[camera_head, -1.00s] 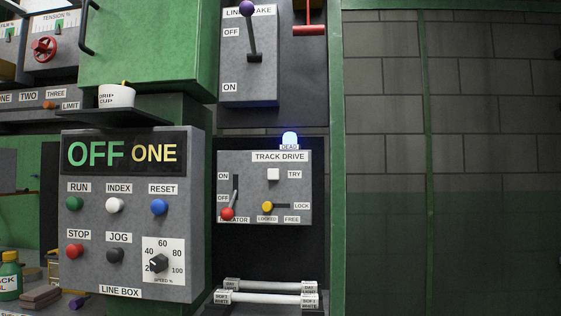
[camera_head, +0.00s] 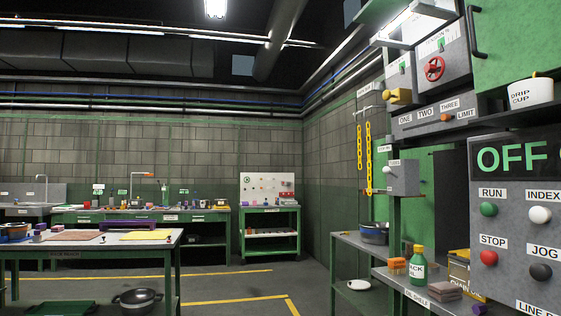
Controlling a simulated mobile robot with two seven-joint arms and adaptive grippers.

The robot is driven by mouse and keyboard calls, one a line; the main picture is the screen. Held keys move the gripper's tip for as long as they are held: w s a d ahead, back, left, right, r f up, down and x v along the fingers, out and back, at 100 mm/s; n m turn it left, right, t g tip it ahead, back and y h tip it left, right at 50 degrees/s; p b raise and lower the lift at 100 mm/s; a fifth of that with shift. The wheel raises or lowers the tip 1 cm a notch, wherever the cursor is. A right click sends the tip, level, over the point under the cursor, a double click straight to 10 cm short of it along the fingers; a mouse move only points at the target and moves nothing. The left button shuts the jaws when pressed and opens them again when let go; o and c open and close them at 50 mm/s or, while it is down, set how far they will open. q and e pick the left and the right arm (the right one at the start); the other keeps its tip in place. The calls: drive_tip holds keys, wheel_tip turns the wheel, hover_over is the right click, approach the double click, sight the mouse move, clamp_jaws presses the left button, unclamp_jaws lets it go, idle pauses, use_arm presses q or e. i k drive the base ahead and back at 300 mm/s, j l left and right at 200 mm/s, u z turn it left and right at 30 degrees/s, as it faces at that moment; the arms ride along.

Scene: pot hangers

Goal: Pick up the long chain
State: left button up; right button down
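Two yellow chains hang side by side from a bracket (camera_head: 366,109) on the wall, right of the middle of the head view. The right one, the long chain (camera_head: 368,160), reaches lower, down to about a small ledge. The left one, the shorter chain (camera_head: 359,147), ends higher up. Both hang straight and free of any gripper. Neither of my grippers is in view.
A shelf with a pot (camera_head: 375,233) stands below the chains. A line box (camera_head: 520,220) and a bottle of track oil (camera_head: 417,265) are close at right. A work table (camera_head: 85,246) stands at left. Open floor (camera_head: 240,285) with yellow lines lies between.

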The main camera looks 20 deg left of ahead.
sight(367, 122)
drive_tip(key=u, duration=0.25)
drive_tip(key=i+j+z, duration=0.35)
drive_tip(key=i+j, duration=0.35)
drive_tip(key=i+j+z, duration=0.4)
drive_tip(key=i+j, duration=0.45)
